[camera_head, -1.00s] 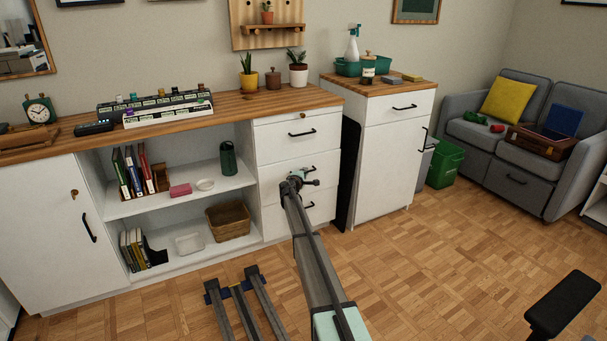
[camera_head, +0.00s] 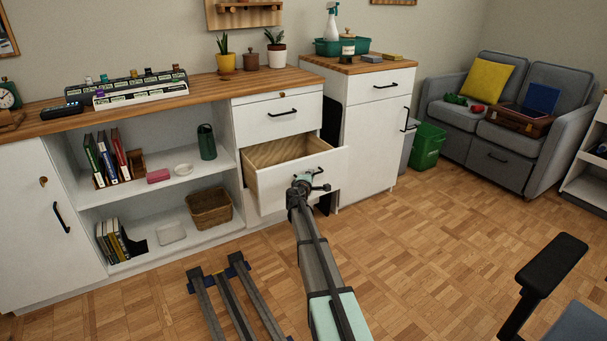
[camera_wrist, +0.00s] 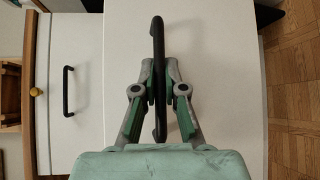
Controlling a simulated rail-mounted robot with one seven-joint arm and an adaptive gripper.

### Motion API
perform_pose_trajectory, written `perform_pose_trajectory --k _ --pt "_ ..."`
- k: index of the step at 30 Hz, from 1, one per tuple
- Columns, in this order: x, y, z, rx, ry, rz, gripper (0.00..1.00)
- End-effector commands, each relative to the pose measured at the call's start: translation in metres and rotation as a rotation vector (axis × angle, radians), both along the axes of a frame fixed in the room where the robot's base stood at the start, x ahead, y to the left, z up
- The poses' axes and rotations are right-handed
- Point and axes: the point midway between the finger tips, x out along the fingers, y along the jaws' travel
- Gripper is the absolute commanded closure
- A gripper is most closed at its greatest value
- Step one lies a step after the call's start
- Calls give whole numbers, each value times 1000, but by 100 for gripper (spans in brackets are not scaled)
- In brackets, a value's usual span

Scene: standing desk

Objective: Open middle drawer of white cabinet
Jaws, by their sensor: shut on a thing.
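The white cabinet (camera_head: 240,123) has a stack of drawers under the wooden top. Its middle drawer (camera_head: 272,188) is pulled well out, and its bare wooden inside shows empty in the head view. The top drawer (camera_head: 272,117) is shut. My gripper (camera_head: 306,183) is at the middle drawer's front. In the wrist view my gripper (camera_wrist: 160,85) is shut on the black bar handle (camera_wrist: 158,40), one finger on each side. The bottom drawer is mostly hidden behind the middle drawer and my arm.
A second white cabinet (camera_head: 371,138) stands to the right, with a dark gap between. Open shelves (camera_head: 150,190) with books and a basket are to the left. A chair (camera_head: 552,262) stands at the lower right. Parquet floor (camera_head: 420,240) is free in front.

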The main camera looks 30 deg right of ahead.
Motion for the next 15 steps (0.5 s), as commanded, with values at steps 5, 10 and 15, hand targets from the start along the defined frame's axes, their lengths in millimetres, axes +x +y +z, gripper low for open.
perform_pose_trajectory --k 5,10,15 --pt "-17 -1 0 -1 1 0 100" --pt "-20 -2 0 -1 1 0 100" --pt "-19 -2 0 -1 1 0 100"
